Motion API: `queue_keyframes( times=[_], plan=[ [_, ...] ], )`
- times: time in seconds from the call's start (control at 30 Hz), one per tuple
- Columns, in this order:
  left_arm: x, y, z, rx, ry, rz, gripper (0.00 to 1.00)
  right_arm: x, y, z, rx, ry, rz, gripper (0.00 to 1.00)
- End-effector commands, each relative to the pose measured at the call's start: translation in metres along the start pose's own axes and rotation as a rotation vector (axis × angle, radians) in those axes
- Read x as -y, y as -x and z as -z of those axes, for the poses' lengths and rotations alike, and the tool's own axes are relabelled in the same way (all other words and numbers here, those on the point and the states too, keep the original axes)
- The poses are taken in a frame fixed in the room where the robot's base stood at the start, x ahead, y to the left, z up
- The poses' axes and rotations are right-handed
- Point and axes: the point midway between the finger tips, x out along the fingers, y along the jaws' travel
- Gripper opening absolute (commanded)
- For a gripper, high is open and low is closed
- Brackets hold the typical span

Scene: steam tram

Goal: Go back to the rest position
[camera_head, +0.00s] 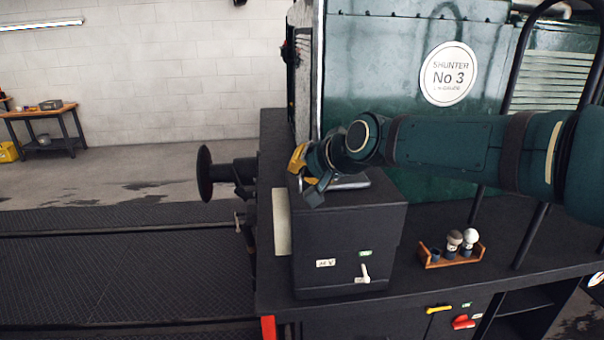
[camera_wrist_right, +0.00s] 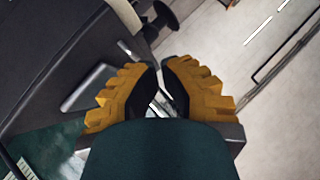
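My right arm comes in from the right in the head view, in front of the green tram wall. Its right gripper (camera_head: 303,170) with yellow fingers is above the left part of the top of a black box (camera_head: 340,245). In the right wrist view, the right gripper (camera_wrist_right: 160,78) shows its two yellow fingers with a narrow gap between the dark pads. No object shows between them. Whether the fingers touch the box top cannot be told. My left arm and gripper are not in view.
A flat grey metal piece (camera_head: 352,182) lies on the box top beside the gripper. The box front has a white lever (camera_head: 364,273). A wooden rack (camera_head: 450,257) with small items stands to the right. A black buffer (camera_head: 205,173) juts out left. A workbench (camera_head: 45,117) stands far left.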

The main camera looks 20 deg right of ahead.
Motion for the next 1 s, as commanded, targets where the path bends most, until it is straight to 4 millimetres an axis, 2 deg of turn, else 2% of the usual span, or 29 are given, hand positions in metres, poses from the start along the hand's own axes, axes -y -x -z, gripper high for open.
queue_keyframes(
  times=[0.1,0.3,0.37,0.47,0.57,0.7,0.8,0.87,1.0],
  plan=[
    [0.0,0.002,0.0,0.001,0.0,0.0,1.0,0.004,0.01,-0.001,-0.001,-0.001,0.0,0.0],
    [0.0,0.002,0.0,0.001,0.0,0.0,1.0,0.005,0.012,-0.002,0.001,-0.001,-0.002,0.0],
    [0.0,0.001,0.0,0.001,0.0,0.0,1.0,0.002,0.007,-0.006,0.009,0.001,-0.005,0.0],
    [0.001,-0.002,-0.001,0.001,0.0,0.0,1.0,-0.01,-0.017,-0.023,0.042,0.009,-0.02,0.0],
    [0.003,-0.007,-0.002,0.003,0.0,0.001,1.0,-0.033,-0.057,-0.057,0.102,0.027,-0.045,0.0],
    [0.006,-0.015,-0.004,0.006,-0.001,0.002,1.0,-0.075,-0.116,-0.124,0.207,0.061,-0.087,0.0],
    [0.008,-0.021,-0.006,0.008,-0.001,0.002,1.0,-0.107,-0.148,-0.177,0.283,0.085,-0.114,0.0],
    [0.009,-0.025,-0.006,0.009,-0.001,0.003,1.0,-0.126,-0.164,-0.21,0.33,0.101,-0.13,0.0],
    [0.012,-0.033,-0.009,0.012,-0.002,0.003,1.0,-0.171,-0.188,-0.293,0.445,0.138,-0.163,0.0]
  ],
)
